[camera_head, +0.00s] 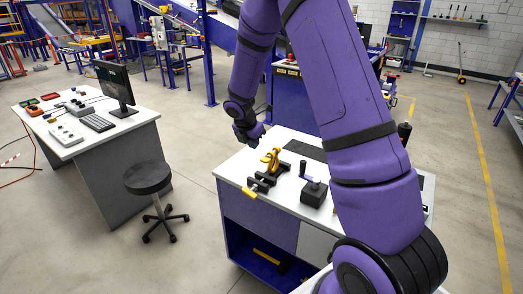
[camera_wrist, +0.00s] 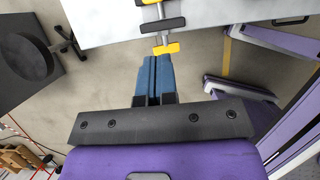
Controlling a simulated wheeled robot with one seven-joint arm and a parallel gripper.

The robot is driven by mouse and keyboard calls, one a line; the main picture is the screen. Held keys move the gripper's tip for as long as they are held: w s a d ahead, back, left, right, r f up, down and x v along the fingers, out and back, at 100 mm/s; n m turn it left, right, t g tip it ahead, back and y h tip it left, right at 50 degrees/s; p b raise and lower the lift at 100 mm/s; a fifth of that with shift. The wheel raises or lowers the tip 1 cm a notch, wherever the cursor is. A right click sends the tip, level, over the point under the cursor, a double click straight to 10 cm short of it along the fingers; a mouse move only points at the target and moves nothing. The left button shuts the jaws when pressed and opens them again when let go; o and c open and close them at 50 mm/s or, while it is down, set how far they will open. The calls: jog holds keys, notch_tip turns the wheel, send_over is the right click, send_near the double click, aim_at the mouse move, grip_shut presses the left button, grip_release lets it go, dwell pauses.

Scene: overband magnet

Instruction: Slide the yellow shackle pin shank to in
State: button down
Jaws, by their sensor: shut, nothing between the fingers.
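The yellow shackle (camera_head: 272,158) stands in a dark holder near the front left corner of the white bench top. The yellow pin end (camera_head: 249,193) sticks out at the bench's front edge. In the wrist view, the yellow pin end (camera_wrist: 166,48) sits on a grey shank (camera_wrist: 161,12) that passes a dark block (camera_wrist: 163,24). Part of the shackle shows at the top edge. My gripper (camera_wrist: 153,58) has its blue fingers together and empty. Its tips appear just short of the pin end; contact cannot be told.
The white bench (camera_head: 232,170) also bears a dark block with a knob (camera_head: 314,191) to the right of the shackle. A black stool (camera_head: 148,178) stands left of the bench, before a desk (camera_head: 80,140) with a monitor. Floor between stool and bench is clear.

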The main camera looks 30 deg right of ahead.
aim_at(270, 155)
jog(key=x, duration=0.3)
jog(key=d+x, duration=0.1)
jog(key=x, duration=0.3)
jog(key=d+r+x, duration=0.1)
jog(key=x, duration=0.3)
jog(key=shift+w+d, duration=0.2)
jog(key=shift+w, duration=0.2)
jog(key=shift+w+d, duration=0.3)
jog(key=shift+d, duration=0.25)
jog(key=shift+w+d, duration=0.25)
jog(key=shift+d, duration=0.35)
jog(key=shift+w+d, duration=0.2)
jog(key=shift+d, duration=0.4)
jog(key=shift+a, duration=0.1)
